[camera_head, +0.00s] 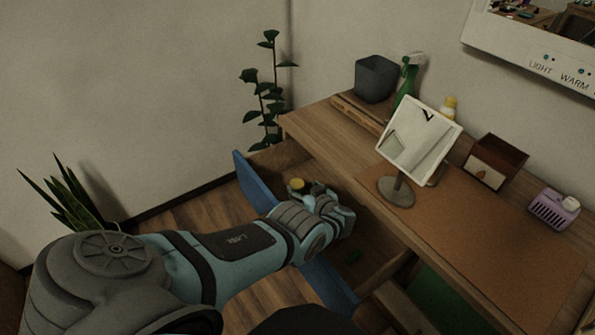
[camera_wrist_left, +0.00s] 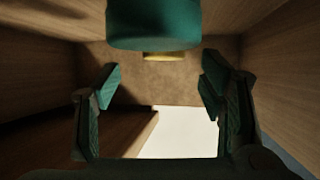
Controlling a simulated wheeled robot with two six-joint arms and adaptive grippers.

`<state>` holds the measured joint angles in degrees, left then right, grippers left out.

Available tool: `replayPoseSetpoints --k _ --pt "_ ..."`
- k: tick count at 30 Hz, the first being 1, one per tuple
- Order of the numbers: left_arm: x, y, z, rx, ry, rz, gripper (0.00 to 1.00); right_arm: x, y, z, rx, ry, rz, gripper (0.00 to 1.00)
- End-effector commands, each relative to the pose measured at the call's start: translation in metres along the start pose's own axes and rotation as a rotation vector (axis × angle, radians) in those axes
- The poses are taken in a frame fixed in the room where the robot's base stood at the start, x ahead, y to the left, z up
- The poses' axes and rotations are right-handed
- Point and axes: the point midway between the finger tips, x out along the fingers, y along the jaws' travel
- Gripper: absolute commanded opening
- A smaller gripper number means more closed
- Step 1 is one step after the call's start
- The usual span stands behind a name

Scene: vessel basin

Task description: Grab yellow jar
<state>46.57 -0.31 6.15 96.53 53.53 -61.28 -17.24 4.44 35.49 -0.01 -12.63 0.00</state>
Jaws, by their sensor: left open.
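A small jar with a yellow top (camera_head: 297,184) stands in the open drawer (camera_head: 257,187), close beside my left gripper (camera_head: 328,200); its lower part is hidden. In the left wrist view my left gripper (camera_wrist_left: 160,82) has its two fingers spread wide, with nothing between the tips. A teal rounded object (camera_wrist_left: 154,28) shows at the top of that view, beyond the fingers, with a yellow strip (camera_wrist_left: 170,57) just below it. I cannot tell whether these are one item. My right gripper is not in view.
The drawer has wooden walls and a blue front. On the desk are a mirror (camera_head: 418,140), a dark bin (camera_head: 375,78), a green spray bottle (camera_head: 407,85), a yellow-topped bottle (camera_head: 448,106), a wooden box (camera_head: 495,160) and a purple basket (camera_head: 553,207).

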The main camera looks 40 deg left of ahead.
Motion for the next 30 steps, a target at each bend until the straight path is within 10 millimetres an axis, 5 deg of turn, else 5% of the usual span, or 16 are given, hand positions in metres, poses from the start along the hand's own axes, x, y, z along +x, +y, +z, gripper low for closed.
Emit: replayPoseSetpoints --k 5,12,22,30 --pt "0.036 -0.004 0.006 -0.001 0.003 0.0 0.64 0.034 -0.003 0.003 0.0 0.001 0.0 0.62" --pt "0.038 -0.003 0.0 0.002 0.001 0.003 0.64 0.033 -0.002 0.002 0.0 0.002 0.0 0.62" --pt "0.038 -0.003 0.0 0.003 0.001 0.003 0.11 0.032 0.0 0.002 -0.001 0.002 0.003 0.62" --pt "0.037 -0.003 -0.002 0.003 0.001 0.003 0.1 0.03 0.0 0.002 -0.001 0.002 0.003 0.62"
